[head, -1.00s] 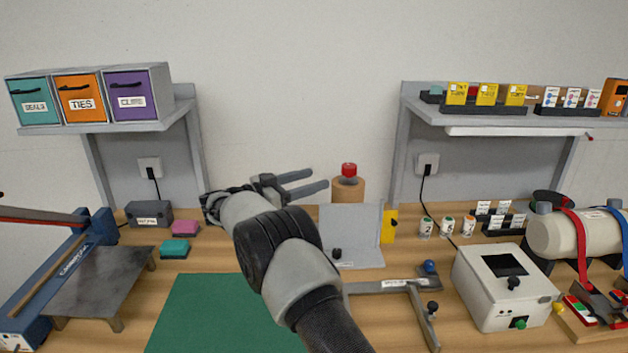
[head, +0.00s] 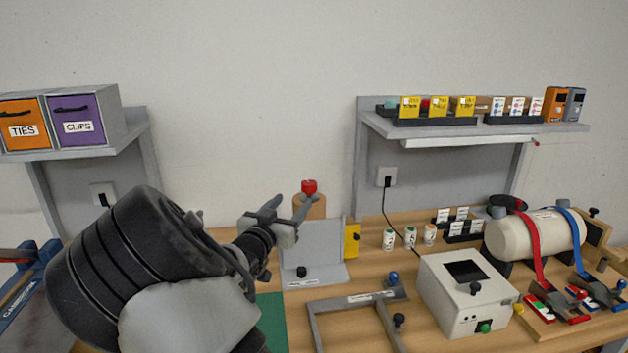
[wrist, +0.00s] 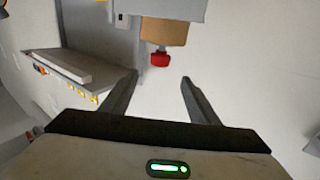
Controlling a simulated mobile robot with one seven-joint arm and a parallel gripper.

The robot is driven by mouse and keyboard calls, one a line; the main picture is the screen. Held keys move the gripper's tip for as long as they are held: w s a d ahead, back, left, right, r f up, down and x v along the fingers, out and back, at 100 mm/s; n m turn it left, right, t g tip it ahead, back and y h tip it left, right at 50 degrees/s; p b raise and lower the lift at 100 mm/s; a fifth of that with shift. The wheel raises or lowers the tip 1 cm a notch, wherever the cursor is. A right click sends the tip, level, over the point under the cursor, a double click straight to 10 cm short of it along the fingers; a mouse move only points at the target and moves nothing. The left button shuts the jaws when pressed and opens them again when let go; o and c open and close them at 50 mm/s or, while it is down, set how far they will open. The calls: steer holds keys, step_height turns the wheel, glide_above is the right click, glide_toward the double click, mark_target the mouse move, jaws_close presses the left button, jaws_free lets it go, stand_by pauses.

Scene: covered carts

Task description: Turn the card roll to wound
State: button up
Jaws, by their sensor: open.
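The card roll (head: 311,207) appears to be the upright brown cylinder with a red knob (head: 309,187) on top, behind a grey upright plate (head: 313,246). In the wrist view the brown roll (wrist: 163,32) and its red knob (wrist: 159,59) appear upside down, just beyond the gap between my fingers. My gripper (head: 290,207) is open and empty, in front of the roll in the head view. One finger overlaps the roll's edge there; contact cannot be told. No marking for wound is readable.
A grey frame (head: 316,318) lies on the bench in front. A white box (head: 466,300) with knobs and a cream cylinder (head: 510,239) with straps stand right. A shelf (head: 480,128) hangs at the right on the wall. The wall space above the roll is clear.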

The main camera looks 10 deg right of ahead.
mark_target(312, 181)
steer(key=x, duration=1.7)
steer(key=shift+w+d+p, duration=0.1)
steer(key=shift+p, duration=0.3)
steer(key=shift+c, duration=0.2)
